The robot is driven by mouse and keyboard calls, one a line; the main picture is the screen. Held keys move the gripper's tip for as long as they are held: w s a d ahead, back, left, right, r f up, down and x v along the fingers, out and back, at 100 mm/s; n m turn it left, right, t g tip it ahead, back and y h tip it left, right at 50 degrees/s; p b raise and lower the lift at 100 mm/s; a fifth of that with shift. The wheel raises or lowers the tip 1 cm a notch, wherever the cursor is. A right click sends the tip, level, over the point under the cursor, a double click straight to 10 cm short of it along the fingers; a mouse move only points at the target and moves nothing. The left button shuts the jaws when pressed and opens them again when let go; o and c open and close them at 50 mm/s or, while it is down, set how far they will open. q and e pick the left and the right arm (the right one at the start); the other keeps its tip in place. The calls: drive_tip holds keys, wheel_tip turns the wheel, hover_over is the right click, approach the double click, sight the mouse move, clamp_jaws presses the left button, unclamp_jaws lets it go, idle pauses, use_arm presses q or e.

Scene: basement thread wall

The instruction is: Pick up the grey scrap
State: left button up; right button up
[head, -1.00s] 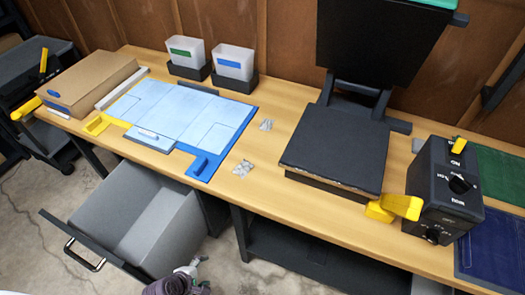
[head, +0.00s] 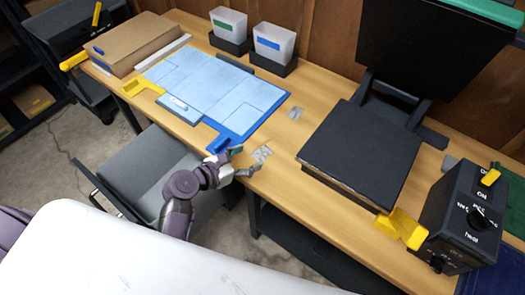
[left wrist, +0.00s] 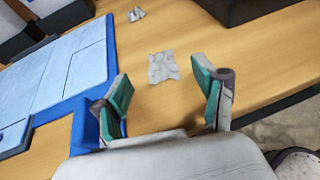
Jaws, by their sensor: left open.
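Two crumpled grey scraps lie on the wooden table. The near scrap (head: 262,153) is close to the front edge, right of the blue board; it also shows in the left wrist view (left wrist: 162,67). The far scrap (head: 295,112) lies further back, and shows at the top of the left wrist view (left wrist: 136,13). My left gripper (head: 243,162) is open and empty at the table's front edge, its fingers pointing toward the near scrap. In the left wrist view the two green-padded fingers (left wrist: 160,84) stand apart, with the near scrap just beyond and between them. My right gripper is not in view.
The blue board (head: 236,134) with pale panels lies left of the scraps. A black press (head: 350,150) with a yellow handle stands right, beside a black control box (head: 465,215). Two bins (head: 272,45) stand behind.

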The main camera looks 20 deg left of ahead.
sight(263, 151)
use_arm(q)
drive_tip(key=x, duration=0.5)
drive_tip(key=shift+w, duration=0.1)
drive_tip(key=shift+w+f, duration=0.2)
drive_tip(key=shift+w+d, duration=0.1)
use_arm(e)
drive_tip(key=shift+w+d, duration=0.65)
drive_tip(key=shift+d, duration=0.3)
use_arm(q)
drive_tip(key=shift+c, duration=0.2)
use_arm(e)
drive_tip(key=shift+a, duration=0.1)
use_arm(q)
drive_tip(key=c, duration=0.8)
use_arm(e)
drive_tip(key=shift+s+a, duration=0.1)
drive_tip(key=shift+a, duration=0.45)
